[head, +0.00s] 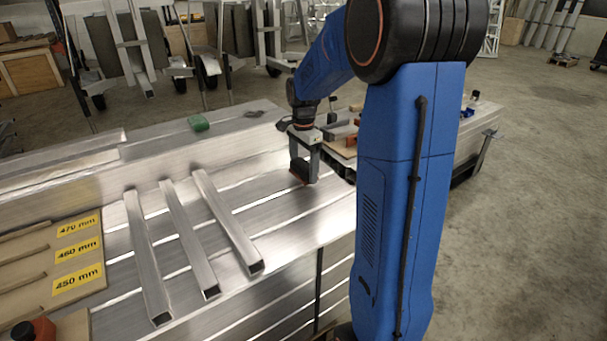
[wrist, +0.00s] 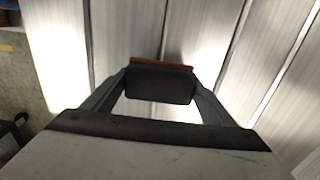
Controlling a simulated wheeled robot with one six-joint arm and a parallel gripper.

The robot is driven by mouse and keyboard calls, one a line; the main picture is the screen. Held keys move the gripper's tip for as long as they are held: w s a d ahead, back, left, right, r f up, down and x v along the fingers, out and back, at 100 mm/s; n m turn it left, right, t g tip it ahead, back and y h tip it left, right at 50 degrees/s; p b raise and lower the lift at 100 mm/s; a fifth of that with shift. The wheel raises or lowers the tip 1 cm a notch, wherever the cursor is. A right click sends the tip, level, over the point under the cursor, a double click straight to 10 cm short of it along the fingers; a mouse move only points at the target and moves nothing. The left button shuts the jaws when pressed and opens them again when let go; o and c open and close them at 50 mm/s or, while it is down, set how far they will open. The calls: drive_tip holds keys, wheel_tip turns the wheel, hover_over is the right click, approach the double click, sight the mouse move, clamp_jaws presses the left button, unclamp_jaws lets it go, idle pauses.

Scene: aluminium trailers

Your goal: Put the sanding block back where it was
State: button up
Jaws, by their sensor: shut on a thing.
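The sanding block (head: 299,171) is dark with an orange-red underside edge. In the wrist view the block (wrist: 161,84) sits between the two fingers. My gripper (head: 305,163) is shut on it and points down over the aluminium bench top (head: 270,207). I cannot tell for sure whether the block touches the bench or is just above it. In the wrist view my gripper (wrist: 160,90) shows a finger at each end of the block, with slatted aluminium behind.
Three square aluminium tubes (head: 212,222) lie on the bench to the left. A board with yellow length labels (head: 77,250) is at far left. A green object (head: 198,123) lies at the back. Other items, including a red one (head: 351,140), sit behind my arm.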

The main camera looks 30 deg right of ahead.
drive_tip(key=shift+f, duration=1.3)
drive_tip(key=shift+f, duration=0.15)
drive_tip(key=o, duration=1.1)
